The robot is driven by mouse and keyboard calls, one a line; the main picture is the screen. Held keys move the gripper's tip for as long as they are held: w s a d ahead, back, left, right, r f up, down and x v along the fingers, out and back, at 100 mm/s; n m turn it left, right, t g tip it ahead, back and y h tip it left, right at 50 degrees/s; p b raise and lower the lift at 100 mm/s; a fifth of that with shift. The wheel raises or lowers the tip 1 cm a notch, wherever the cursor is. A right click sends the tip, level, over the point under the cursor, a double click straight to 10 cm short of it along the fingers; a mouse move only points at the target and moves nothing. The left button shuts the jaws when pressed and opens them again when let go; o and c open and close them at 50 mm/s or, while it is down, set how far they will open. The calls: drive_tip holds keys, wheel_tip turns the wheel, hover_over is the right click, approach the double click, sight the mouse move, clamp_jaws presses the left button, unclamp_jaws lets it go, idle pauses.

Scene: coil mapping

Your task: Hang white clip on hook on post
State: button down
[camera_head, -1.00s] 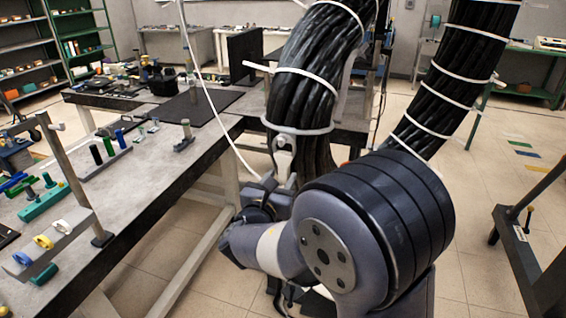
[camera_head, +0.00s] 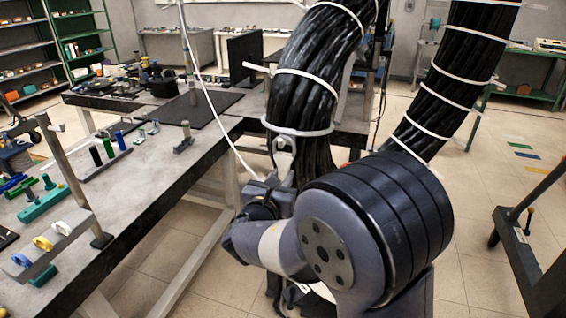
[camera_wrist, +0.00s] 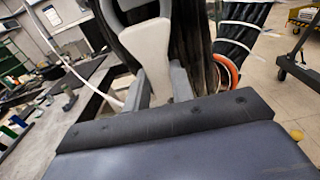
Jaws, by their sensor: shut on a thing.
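A pale white clip (camera_wrist: 150,50) hangs at the lower end of a white band around a thick black cable bundle (camera_head: 303,85). It also shows in the head view (camera_head: 284,146). My gripper (camera_wrist: 157,88) is shut on the clip's narrow lower end, with one grey finger on each side. In the head view my gripper (camera_head: 268,186) is just below the clip, partly hidden by my own arm. A grey post (camera_head: 66,170) stands on the bench at left, with a small pale tip near its top. I cannot tell whether that tip is the hook.
The bench (camera_head: 165,170) runs along the left, carrying coloured pegs (camera_head: 42,203) and a rack with rings (camera_head: 63,227). A second black bundle (camera_head: 455,85) hangs at right. A black frame (camera_head: 525,245) stands far right. Open floor lies between.

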sight(283, 167)
drive_tip(key=shift+r, duration=0.15)
drive_tip(key=shift+s+a+r+p, duration=0.15)
drive_tip(key=shift+s+r+p, duration=0.25)
drive_tip(key=shift+r, duration=0.2)
drive_tip(key=shift+s+a+r+p, duration=0.1)
drive_tip(key=shift+s+r+p, duration=0.3)
drive_tip(key=shift+r, duration=0.2)
drive_tip(key=shift+s, duration=0.1)
idle(0.6)
drive_tip(key=shift+v, duration=1.35)
drive_tip(key=shift+s+a, duration=0.1)
drive_tip(key=shift+a, duration=0.05)
drive_tip(key=shift+s+a, duration=0.15)
drive_tip(key=shift+s, duration=0.4)
drive_tip(key=shift+a+b, duration=0.1)
drive_tip(key=shift+b, duration=0.2)
